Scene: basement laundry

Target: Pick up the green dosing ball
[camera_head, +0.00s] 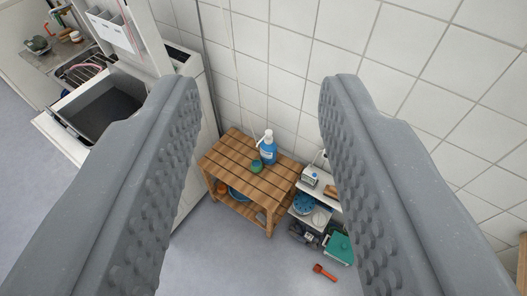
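The green dosing ball (256,167) is small and sits on the slatted wooden table (234,158), just left of a blue bottle with a white pump top (268,150). My gripper (262,95) is open and empty. Its two grey, studded fingers stand wide apart in the foreground. The table, ball and bottle show far off in the gap between the fingers. Nothing covers the ball from this view.
A low white shelf (329,203) with several items stands right of the table. A red-orange tool (324,272) lies on the floor. An open drawer (103,112) juts out at left. A tiled wall (290,60) is behind. The grey floor (215,255) before the table is clear.

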